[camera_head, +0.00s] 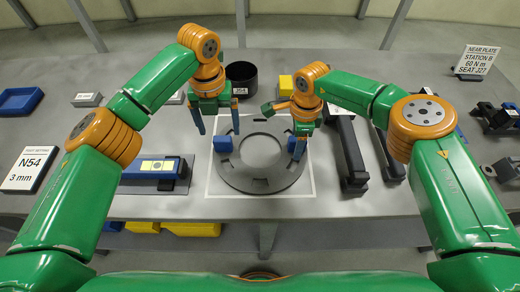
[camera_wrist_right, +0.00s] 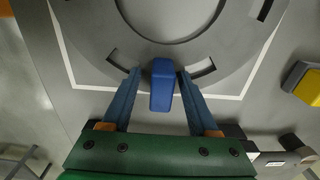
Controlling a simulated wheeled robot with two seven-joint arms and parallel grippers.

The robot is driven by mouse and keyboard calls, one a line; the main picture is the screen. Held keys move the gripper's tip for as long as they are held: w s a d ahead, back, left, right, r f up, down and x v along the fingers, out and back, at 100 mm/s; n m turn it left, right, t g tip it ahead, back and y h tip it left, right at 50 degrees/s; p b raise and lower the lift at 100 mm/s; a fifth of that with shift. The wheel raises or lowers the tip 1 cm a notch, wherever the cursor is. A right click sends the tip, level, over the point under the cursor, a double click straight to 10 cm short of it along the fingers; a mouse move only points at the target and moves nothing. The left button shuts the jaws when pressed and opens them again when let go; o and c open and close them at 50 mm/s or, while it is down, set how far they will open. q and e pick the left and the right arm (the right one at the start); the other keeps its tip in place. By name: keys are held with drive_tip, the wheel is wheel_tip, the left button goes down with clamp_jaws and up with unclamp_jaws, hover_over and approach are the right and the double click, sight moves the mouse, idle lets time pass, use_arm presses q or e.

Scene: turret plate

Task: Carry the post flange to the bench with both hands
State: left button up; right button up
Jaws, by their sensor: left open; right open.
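The post flange (camera_head: 262,182) is a flat dark grey ring with slots, lying on the bench inside a white square outline. A blue block-shaped grip (camera_head: 223,144) stands on its left side. A second blue grip (camera_wrist_right: 162,85) shows on the ring's edge in the right wrist view. My left gripper (camera_head: 216,124) is open and empty, just above and behind the left grip. My right gripper (camera_wrist_right: 157,82) is open, with one finger on each side of the second grip and gaps showing. In the head view the right gripper (camera_head: 296,146) largely hides that grip.
A black cylinder (camera_head: 242,76) stands behind the ring. Dark bars (camera_head: 349,155) lie to its right, and a blue box (camera_head: 157,170) to its left. Signs (camera_head: 30,170) and (camera_head: 476,60) stand at the sides. A blue tray (camera_head: 20,101) sits far left. The bench in front of the ring is clear.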

drive_tip(key=shift+r, duration=0.35)
use_arm(q)
wheel_tip(320, 180, up, 5)
drive_tip(key=shift+r, duration=0.1)
use_arm(e)
wheel_tip(320, 180, up, 11)
drive_tip(key=shift+r, duration=0.2)
use_arm(q)
wheel_tip(320, 180, up, 8)
drive_tip(key=p, duration=0.8)
use_arm(e)
wheel_tip(320, 180, up, 8)
drive_tip(key=shift+r, duration=0.15)
wheel_tip(320, 180, up, 8)
